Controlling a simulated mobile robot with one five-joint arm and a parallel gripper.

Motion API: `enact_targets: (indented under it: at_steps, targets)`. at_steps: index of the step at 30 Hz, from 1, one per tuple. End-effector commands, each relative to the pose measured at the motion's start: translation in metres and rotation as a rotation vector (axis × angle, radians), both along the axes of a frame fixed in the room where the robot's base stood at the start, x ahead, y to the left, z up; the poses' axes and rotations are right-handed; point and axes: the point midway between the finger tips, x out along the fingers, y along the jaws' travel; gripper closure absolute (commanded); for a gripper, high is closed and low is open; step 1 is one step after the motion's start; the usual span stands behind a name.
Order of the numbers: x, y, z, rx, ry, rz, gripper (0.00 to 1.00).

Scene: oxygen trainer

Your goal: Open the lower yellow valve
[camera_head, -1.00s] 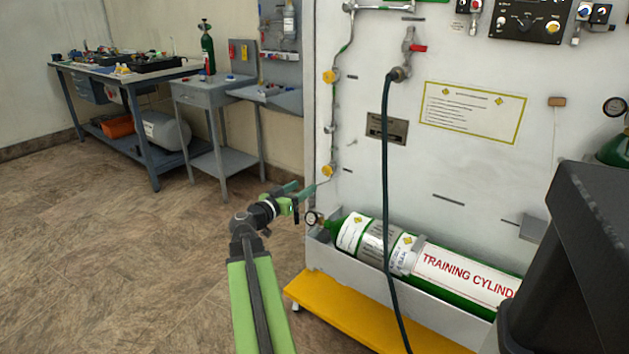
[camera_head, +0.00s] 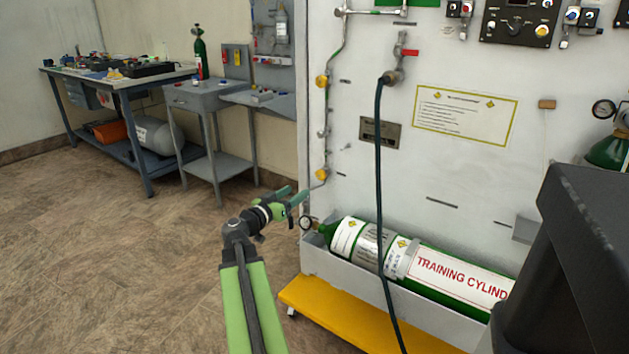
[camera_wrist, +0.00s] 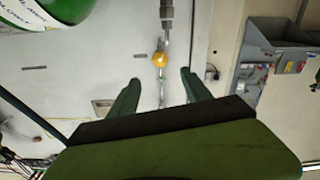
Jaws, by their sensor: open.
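The lower yellow valve (camera_head: 321,174) is a small round knob on the thin pipe at the left edge of the white panel. My gripper (camera_head: 296,195) is just left of it and slightly lower in the head view, with its fingers pointing toward the panel. In the wrist view the yellow valve (camera_wrist: 160,59) appears beyond the fingertips, roughly centred between them. The fingers of my gripper (camera_wrist: 160,77) are spread and empty, and no contact with the valve shows. A second, upper yellow valve (camera_head: 321,81) sits higher on the same pipe.
A green and white training cylinder (camera_head: 430,268) lies in a tray at the panel's base, above a yellow platform (camera_head: 350,318). A dark hose (camera_head: 379,190) hangs in front of the panel. Open floor lies left.

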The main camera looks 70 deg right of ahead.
Motion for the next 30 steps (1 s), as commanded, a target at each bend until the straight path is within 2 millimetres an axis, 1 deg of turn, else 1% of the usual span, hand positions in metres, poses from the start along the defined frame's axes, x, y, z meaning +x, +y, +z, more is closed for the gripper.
enact_targets:
  at_steps: [1,9,12,15,20,28,30]
  targets:
    - [-0.003,-0.016,0.000,0.000,0.000,-0.004,0.43]
    - [-0.020,-0.083,0.000,0.000,0.000,-0.003,0.43]
    - [-0.026,-0.102,0.000,0.000,0.000,-0.003,0.43]
    - [-0.029,-0.117,0.000,0.001,0.000,-0.001,0.43]
    - [-0.034,-0.127,0.000,0.001,0.000,-0.001,0.43]
    - [-0.034,-0.128,0.000,0.001,0.000,0.000,0.43]
    - [-0.034,-0.128,0.000,0.001,0.000,0.000,0.52]
